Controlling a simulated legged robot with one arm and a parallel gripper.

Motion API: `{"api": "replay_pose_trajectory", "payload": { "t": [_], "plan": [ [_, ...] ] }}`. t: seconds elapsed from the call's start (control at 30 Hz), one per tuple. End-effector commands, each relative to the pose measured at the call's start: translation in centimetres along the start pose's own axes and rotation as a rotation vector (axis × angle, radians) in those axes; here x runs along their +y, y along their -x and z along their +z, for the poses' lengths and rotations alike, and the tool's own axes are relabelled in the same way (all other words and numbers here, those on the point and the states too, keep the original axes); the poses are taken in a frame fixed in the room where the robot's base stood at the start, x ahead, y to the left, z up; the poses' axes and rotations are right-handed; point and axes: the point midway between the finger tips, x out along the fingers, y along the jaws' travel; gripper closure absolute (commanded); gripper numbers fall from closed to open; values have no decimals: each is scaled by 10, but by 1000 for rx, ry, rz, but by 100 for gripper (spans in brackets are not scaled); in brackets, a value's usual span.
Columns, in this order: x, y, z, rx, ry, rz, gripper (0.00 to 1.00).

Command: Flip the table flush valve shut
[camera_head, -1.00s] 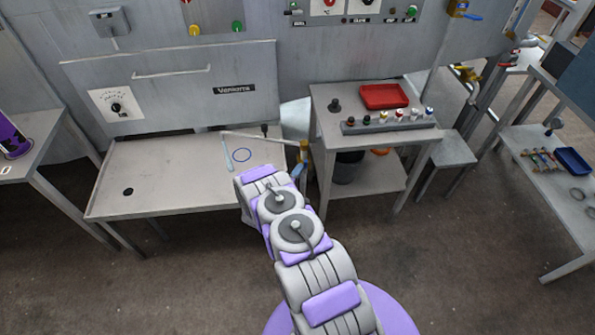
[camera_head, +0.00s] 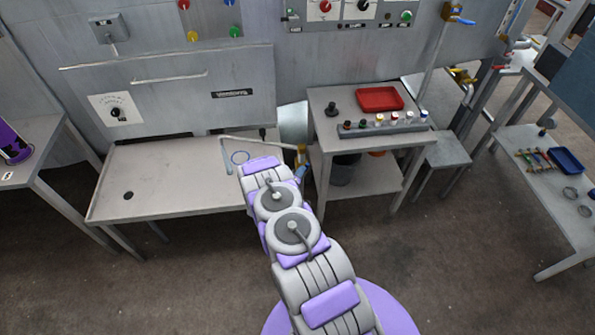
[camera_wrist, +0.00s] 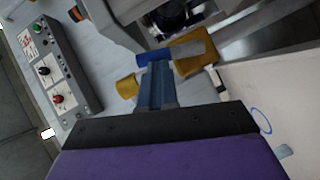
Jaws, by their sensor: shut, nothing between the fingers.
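The flush valve (camera_head: 301,156) is yellow and stands at the right end of the metal table (camera_head: 165,180), mostly hidden by my arm in the head view. In the wrist view its yellow body (camera_wrist: 193,50) shows beside a flat blue lever (camera_wrist: 152,58). My gripper (camera_wrist: 158,68) is shut and empty, its blue-grey fingers pointing at the lever. The fingertips are at or very near the lever; I cannot tell if they touch.
The table's left part is clear.

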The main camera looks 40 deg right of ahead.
Motion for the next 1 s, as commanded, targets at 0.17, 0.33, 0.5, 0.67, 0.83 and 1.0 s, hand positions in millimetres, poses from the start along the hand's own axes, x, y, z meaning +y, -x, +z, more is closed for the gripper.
{"api": "replay_pose_trajectory", "payload": {
  "t": [0.17,0.33,0.5,0.67,0.83,1.0],
  "plan": [
    [13,-6,5,1,-144,-89,100],
    [16,-11,13,1,-278,-179,100],
    [17,-16,22,-2,-412,-270,100],
    [17,-22,29,2,-538,-353,100],
    [15,-27,37,2,-672,-443,100],
    [11,-33,44,3,-799,-526,100]
  ]
}}
